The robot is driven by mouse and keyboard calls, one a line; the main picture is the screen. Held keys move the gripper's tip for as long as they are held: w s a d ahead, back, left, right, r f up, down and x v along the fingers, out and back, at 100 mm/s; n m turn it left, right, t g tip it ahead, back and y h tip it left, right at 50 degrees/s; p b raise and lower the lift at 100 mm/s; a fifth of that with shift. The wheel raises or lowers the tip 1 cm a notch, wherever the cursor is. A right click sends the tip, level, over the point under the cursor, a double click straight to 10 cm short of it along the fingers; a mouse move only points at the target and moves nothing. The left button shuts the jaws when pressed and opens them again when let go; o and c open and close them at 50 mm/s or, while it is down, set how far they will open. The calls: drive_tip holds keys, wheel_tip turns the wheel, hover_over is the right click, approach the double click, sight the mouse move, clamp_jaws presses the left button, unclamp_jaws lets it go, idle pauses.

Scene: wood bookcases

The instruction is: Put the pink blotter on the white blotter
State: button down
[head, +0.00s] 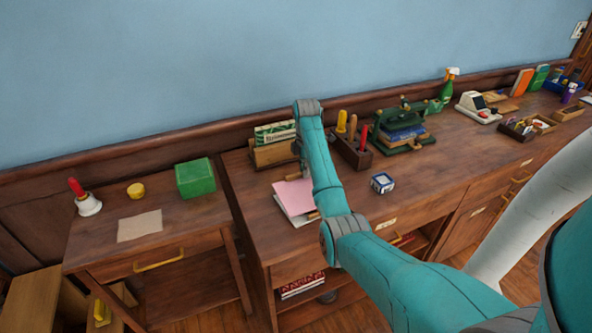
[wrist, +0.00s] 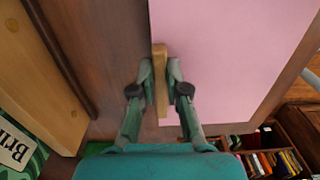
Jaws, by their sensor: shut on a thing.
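The pink blotter (head: 291,194) is a flat pink sheet above the left part of the long desk; its pink face fills much of the wrist view (wrist: 225,60). My gripper (wrist: 160,68) is shut on the light wooden strip at the blotter's edge. The white blotter (head: 301,221) shows as a pale edge under the pink one in the head view; the rest is covered. The pink sheet overlaps it, but I cannot tell whether they touch. In the head view my arm hides part of both.
A wooden file box (head: 272,152) stands behind, and a pen holder (head: 352,150) to the right. A blue-and-white cube (head: 382,183) sits on the desk nearby.

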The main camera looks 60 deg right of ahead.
drive_tip(key=shift+d+f, duration=0.1)
drive_tip(key=shift+f, duration=0.15)
drive_tip(key=shift+f, duration=0.15)
drive_tip(key=c, duration=1.2)
unclamp_jaws()
